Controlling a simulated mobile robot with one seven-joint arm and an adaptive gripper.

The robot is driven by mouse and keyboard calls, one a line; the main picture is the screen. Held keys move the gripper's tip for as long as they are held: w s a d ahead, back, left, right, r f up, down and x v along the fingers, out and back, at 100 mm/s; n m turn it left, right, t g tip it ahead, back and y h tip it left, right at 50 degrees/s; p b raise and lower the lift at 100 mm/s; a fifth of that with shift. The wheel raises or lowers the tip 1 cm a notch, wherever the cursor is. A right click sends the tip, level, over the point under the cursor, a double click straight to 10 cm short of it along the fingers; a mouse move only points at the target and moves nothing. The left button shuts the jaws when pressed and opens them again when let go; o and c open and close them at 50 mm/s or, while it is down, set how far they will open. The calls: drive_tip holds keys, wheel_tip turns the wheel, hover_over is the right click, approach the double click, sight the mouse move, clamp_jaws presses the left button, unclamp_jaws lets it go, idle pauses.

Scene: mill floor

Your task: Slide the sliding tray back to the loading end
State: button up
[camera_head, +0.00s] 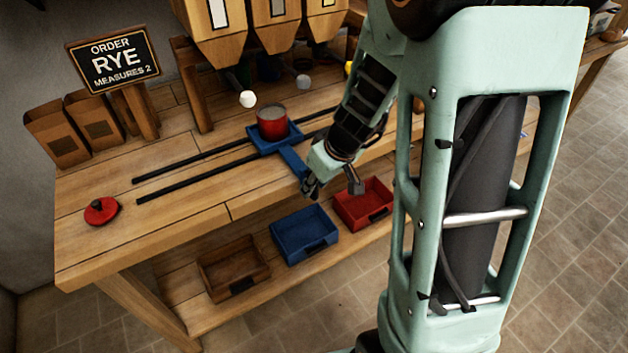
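The blue sliding tray (272,140) sits on two dark rails (195,168) on the wooden bench, under the middle hoppers. An open red tin (272,122) stands upright on it, with greyish contents. A blue handle bar (291,159) reaches from the tray towards the bench's front edge. My gripper (333,187) is at the outer end of this handle, with its fingers spread apart. The left finger is close to the handle end; I cannot tell whether it touches. Nothing shows between the fingers. My arm hides the rails' right part.
Wooden hoppers (215,35) with round-knobbed levers stand behind the rails. A red knobbed disc (101,210) lies on the bench's left end. A sign (111,60) reads "ORDER RYE MEASURES 2". Brown, blue (303,235) and red (363,203) bins sit on the lower shelf. The left rail stretch is clear.

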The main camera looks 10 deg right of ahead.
clamp_jaws()
idle(0.3)
idle(0.3)
